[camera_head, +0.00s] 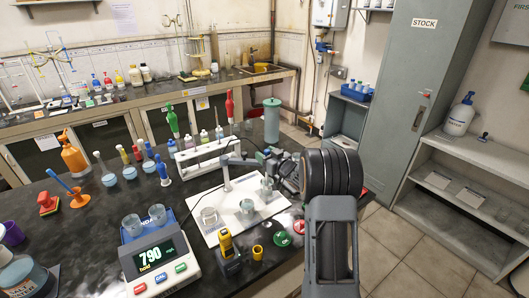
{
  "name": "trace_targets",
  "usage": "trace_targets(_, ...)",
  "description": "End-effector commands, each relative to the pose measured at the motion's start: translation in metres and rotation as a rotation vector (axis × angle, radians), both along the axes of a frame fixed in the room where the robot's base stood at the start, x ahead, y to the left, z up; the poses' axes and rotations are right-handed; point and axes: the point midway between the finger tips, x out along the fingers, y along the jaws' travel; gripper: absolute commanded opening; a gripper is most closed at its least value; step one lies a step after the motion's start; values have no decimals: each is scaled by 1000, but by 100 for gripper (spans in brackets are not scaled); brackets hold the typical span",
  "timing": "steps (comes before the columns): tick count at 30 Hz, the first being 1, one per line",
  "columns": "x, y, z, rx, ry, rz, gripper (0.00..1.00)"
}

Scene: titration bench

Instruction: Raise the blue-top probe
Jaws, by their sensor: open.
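A blue-topped upright piece (162,169), which looks like a probe, stands on the dark bench just left of the white rack (207,155). A second small blue top (219,132) shows in the rack, beside white and pink ones. I cannot tell for sure which one is the blue-top probe. My gripper (268,163) is open, over the back right of the white board. It is to the right of both blue tops and apart from them. My arm's dark joint hides part of the bench's right edge.
The white board (262,213) holds glass beakers and a thin stand. A balance (157,262) reading 790 stands in front. Green-top (172,122) and red-top (229,105) pieces rise near the rack. A teal canister (271,121) stands behind my gripper.

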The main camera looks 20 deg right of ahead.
Motion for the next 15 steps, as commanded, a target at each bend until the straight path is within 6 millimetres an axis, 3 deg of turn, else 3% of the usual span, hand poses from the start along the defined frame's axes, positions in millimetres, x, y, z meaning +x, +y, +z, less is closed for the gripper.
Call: trace_targets(15,10,3,0,1,-1,0,50)
